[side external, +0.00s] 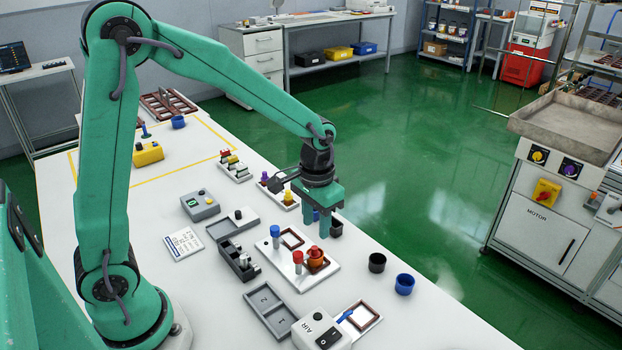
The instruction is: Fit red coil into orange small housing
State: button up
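A small orange housing (316,264) sits in a brown square frame on a white plate in the middle of the bench. A red rounded piece (314,251), which looks like the red coil, shows at the top of the housing. I cannot tell how deep it sits. My gripper (329,232) points down just behind and to the right of the housing, apart from it. A dark cup (337,229) shows beside its fingers. I see nothing red between the fingers, but their gap is unclear.
A black cup (377,262) and a blue cup (404,284) stand to the right. The grey tray (270,302) lies in front. The bench's right front is clear.

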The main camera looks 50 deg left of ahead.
jog(key=shift+r, duration=0.5)
jog(key=shift+s+a+r, duration=0.1)
jog(key=shift+s+r, duration=0.15)
jog(key=shift+r, duration=0.3)
jog(key=s+a+r+t, duration=0.3)
jog(key=s+r+t, duration=0.2)
jog(key=s+r, duration=0.7)
jog(key=shift+s+a+t, duration=0.15)
jog(key=shift+s+t, duration=0.15)
jog(key=shift+s, duration=1.35)
jog(key=shift+o, duration=0.5)
